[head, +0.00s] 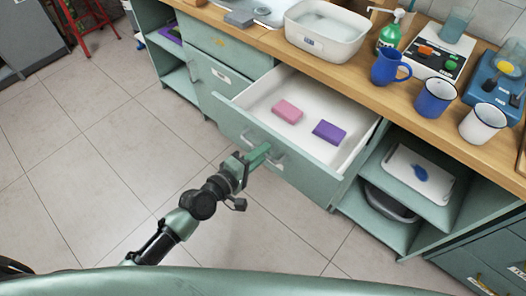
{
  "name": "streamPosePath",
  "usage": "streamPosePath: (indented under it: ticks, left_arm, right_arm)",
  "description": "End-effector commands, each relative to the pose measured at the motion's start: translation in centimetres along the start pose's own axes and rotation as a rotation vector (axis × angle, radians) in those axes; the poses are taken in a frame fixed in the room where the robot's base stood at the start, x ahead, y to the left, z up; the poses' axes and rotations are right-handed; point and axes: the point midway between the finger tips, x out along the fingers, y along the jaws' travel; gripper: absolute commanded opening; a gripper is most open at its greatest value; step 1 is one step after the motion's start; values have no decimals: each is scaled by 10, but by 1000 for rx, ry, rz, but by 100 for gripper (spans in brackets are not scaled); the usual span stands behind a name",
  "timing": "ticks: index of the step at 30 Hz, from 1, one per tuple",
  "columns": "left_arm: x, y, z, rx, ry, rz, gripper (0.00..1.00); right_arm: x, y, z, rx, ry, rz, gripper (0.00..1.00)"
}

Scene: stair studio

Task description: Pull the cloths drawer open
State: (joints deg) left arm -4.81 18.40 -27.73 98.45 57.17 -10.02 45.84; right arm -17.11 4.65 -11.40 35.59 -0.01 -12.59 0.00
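The cloths drawer (300,163) is pulled out from the counter in the head view. A folded pink cloth (287,111) and a folded purple cloth (329,132) lie apart on its white floor. Its metal bar handle (277,162) is on the green front, partly hidden by my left gripper. My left gripper (261,153) is at the handle, its green fingers close together around the bar. My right gripper is not in view.
An open shelf with a white tray (417,174) is right of the drawer. The tiled floor (95,150) at left is clear.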

Motion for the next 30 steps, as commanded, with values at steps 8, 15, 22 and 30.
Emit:
streamPosePath:
  ticks: [8, 15, 22, 30]
  left_arm:
    - [-47, -2, 1, 1, -1, -3, 20]
    - [-70, -1, 1, -1, -1, -2, 20]
    - [-72, 0, 0, -1, -1, -1, 20]
    - [-71, 0, 0, -1, -1, -1, 20]
  right_arm:
    - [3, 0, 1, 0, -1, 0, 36]
    - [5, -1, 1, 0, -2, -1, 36]
    - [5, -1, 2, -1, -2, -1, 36]
    - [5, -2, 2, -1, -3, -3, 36]
